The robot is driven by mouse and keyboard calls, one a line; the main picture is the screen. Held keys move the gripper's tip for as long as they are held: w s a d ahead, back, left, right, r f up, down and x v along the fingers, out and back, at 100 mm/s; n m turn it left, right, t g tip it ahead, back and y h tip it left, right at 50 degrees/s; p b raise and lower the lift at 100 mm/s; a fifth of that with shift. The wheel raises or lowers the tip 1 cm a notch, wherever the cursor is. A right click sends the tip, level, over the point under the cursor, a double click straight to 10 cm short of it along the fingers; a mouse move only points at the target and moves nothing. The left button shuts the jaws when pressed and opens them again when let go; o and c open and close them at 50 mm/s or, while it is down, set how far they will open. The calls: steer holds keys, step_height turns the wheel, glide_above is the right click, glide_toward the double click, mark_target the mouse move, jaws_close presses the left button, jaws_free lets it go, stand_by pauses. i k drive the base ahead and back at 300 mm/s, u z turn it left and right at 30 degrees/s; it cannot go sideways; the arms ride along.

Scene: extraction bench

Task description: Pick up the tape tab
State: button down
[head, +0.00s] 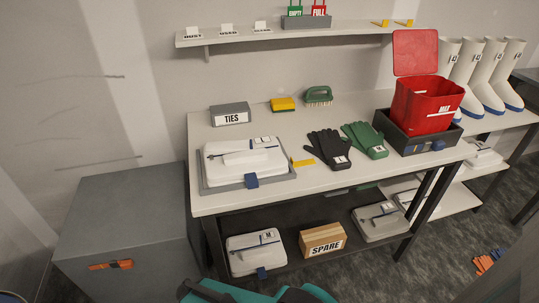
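A small yellow strip (302,162), which looks like a tape tab, lies on the white bench top (330,183) between the grey tray and the black gloves. A blue tab (251,181) hangs at the front of the white folded pack (243,163) on the bench. My gripper is not in view.
Black gloves (329,148) and green gloves (365,140) lie right of the strip. A red lidded bin (424,105) stands in a dark tray. A TIES box (231,114), yellow sponge (283,104) and green brush (318,95) line the back. A grey cabinet (125,215) stands left.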

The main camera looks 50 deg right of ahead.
mark_target(309, 162)
steer(key=z, duration=0.75)
steer(key=k, duration=1)
steer(key=i, duration=0.8)
